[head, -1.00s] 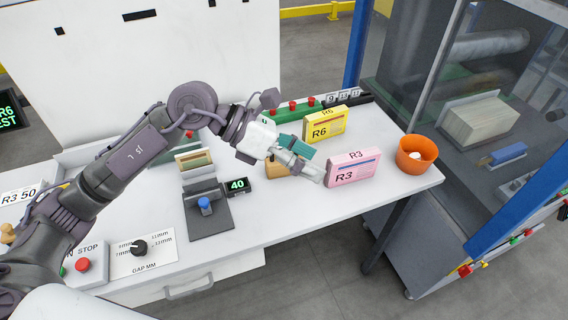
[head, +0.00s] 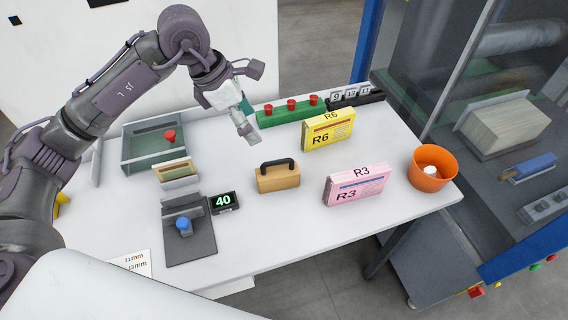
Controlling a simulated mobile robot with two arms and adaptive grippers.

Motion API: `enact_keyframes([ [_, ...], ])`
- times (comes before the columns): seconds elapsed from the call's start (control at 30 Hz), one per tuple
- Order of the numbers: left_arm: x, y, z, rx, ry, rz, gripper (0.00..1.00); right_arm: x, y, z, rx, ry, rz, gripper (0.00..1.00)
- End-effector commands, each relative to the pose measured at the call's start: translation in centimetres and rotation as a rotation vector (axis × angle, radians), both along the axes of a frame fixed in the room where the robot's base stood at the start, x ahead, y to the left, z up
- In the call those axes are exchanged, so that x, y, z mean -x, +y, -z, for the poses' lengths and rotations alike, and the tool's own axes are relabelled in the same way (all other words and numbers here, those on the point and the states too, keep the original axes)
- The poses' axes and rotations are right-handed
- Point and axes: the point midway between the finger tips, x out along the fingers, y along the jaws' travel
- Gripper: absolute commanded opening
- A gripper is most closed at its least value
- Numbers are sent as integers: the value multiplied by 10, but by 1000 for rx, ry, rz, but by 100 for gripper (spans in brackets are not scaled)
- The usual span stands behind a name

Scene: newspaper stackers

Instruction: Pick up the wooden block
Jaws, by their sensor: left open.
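The wooden block (head: 278,180) sits upright on the white table, near the middle of the head view. It is light brown with a dark arched handle on top. My left gripper (head: 249,133) is open and empty, raised above the table behind the block and a little left of it. It does not touch the block. My right gripper is not in view.
A pink R3 box (head: 356,185) stands right of the block and a yellow R6 box (head: 328,130) behind it. A small display reading 40 (head: 224,202) is to the left. An orange bowl (head: 431,168) stands near the right end. Table in front of the block is clear.

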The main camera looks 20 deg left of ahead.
Motion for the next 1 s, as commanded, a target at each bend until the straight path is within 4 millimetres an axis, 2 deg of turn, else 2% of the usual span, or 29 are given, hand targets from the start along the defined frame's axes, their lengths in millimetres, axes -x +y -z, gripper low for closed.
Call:
enact_keyframes([
  [0.03,0,0,12,0,1,0,76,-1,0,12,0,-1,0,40],
  [0.13,0,0,25,1,0,0,76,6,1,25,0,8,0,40],
  [0.37,1,0,55,2,0,0,76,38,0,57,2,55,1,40],
  [0.53,1,-1,74,2,0,0,76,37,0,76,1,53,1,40],
  [0.73,-2,-7,91,4,5,0,76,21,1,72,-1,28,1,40],
  [1.0,-11,-25,138,4,5,1,76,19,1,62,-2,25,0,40],
])
